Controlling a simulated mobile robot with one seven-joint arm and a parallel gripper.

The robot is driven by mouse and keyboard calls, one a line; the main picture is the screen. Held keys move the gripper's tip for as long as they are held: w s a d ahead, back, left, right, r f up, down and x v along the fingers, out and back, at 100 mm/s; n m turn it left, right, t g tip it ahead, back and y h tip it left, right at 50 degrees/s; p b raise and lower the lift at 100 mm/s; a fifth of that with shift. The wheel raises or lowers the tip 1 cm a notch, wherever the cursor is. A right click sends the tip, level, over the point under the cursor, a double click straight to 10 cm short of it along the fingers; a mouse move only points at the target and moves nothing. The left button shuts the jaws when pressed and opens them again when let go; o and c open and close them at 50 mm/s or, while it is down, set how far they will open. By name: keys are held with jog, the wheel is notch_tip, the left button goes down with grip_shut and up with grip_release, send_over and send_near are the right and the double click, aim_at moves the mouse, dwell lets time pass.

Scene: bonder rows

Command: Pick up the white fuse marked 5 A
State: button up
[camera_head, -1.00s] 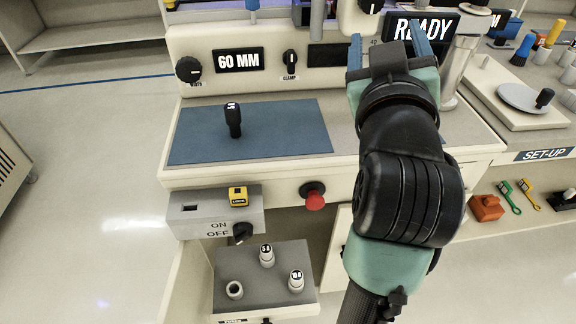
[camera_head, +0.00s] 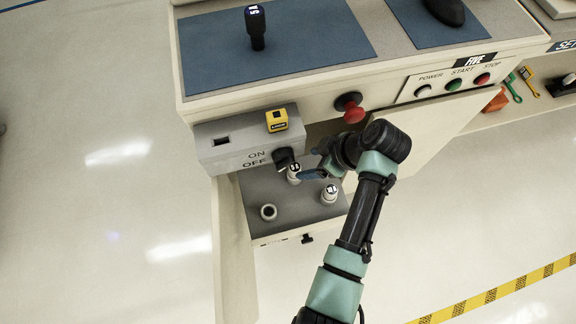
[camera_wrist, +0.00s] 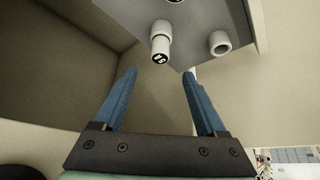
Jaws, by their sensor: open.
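A white fuse (camera_head: 294,174) stands at the back of the grey fuse tray (camera_head: 285,222); its small black end mark seems to read 5. In the wrist view the same fuse (camera_wrist: 161,43) is ahead of my jaws, slightly above the gap between the fingertips. An empty round socket (camera_head: 268,212) is at the front left. My gripper (camera_head: 313,164) is open and empty, just right of the back fuse. It also shows in the wrist view (camera_wrist: 159,75), apart from the fuse.
The switch box (camera_head: 225,146) with ON/OFF knob (camera_head: 285,158) and a yellow block (camera_head: 277,120) overhangs the tray's back. A red stop button (camera_head: 352,107) is above my gripper. The cabinet door (camera_head: 232,250) edges the tray's left. Floor in front is clear.

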aim_at(297, 168)
jog(key=b+x, duration=0.1)
jog(key=x, duration=0.2)
jog(key=b+x, duration=0.1)
jog(key=x, duration=0.5)
jog(key=shift+s+d+f+b, duration=0.1)
jog(key=shift+d+f+b, duration=0.05)
jog(key=shift+f+b, duration=0.2)
jog(key=shift+r, duration=0.1)
grip_shut()
